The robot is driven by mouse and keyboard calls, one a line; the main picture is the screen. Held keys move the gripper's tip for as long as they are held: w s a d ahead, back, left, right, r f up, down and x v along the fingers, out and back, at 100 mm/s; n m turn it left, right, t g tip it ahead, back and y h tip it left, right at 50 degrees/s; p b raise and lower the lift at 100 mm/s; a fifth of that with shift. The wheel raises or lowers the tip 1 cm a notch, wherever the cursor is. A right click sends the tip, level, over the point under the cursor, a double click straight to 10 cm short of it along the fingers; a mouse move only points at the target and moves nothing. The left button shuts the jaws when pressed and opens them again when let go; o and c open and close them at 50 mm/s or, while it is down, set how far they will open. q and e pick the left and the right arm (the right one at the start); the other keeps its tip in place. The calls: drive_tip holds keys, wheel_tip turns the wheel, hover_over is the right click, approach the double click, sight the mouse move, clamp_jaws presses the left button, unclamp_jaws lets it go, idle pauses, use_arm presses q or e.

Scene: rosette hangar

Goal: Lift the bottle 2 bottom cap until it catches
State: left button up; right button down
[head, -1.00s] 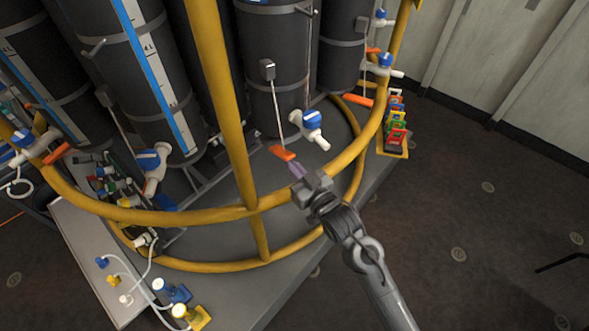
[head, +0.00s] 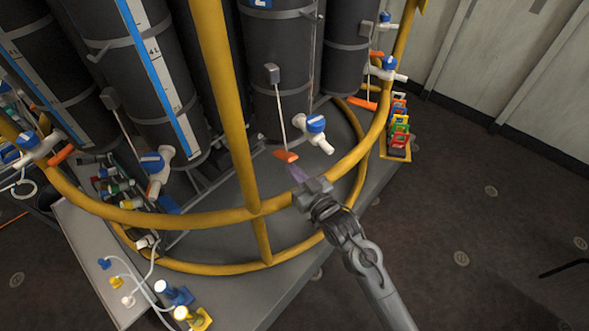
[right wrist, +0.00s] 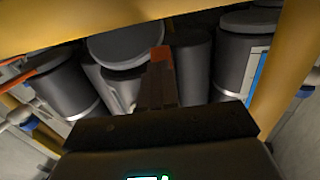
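The bottle (head: 279,110) is a dark grey upright cylinder behind the yellow rail. A blue patch at its top edge is cut off by the frame. An orange handle (head: 286,155) hangs near its foot, below a thin pale rod (head: 281,112). My right gripper (head: 297,172) reaches over the rail, its tips at the lower right of the handle. In the right wrist view its dark fingers (right wrist: 158,85) look close together, with the orange handle (right wrist: 161,54) right at their tips. Whether they grip it I cannot tell. The cap itself is not clearly visible. My left gripper is not in view.
Yellow rails (head: 235,110) ring the bottles, one upright post standing left of the handle. A blue-and-white valve (head: 316,125) juts out just above right of the handle. Colored clips (head: 399,125) stand at the right.

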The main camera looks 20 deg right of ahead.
drive_tip(key=shift+f, duration=0.25)
drive_tip(key=shift+s+d, duration=0.1)
drive_tip(key=shift+p+v, duration=0.7)
drive_tip(key=shift+v, duration=0.1)
drive_tip(key=p+v, duration=0.4)
drive_tip(key=v, duration=0.4)
drive_tip(key=shift+s+p, duration=0.15)
drive_tip(key=shift+p, duration=0.25)
